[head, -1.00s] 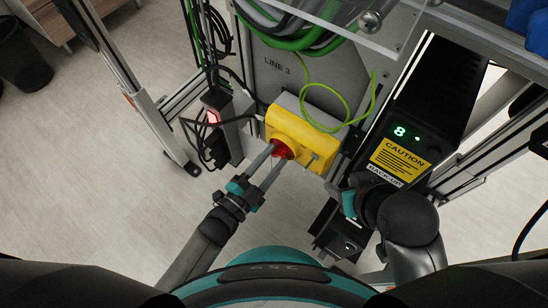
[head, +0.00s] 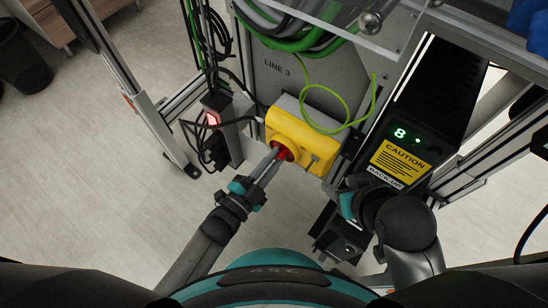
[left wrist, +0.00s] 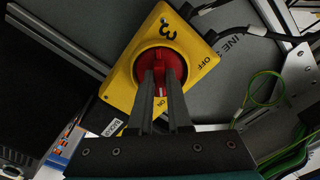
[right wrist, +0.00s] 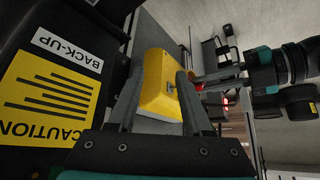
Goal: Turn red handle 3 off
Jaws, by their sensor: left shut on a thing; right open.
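The yellow switch box (head: 303,137) marked 3 is mounted below the LINE 3 panel. Its red rotary handle (left wrist: 158,58) sits on a round red base, with ON and OFF lettered on the yellow face (left wrist: 203,75). In the left wrist view the handle lies in line with the ON label; OFF is to its upper right. My left gripper (head: 277,155) is shut on the red handle, one finger on each side, partly hiding it. My right gripper (head: 343,188) is open and empty, right of the yellow box; its spread fingers show in the right wrist view (right wrist: 158,85).
A black back-up unit (head: 432,120) with a yellow caution label (head: 400,160) stands close to my right gripper. A green-yellow cable (head: 345,125) loops over the box. A red-lit switch (head: 212,118) with black cables is at left. Bare floor lies at lower left.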

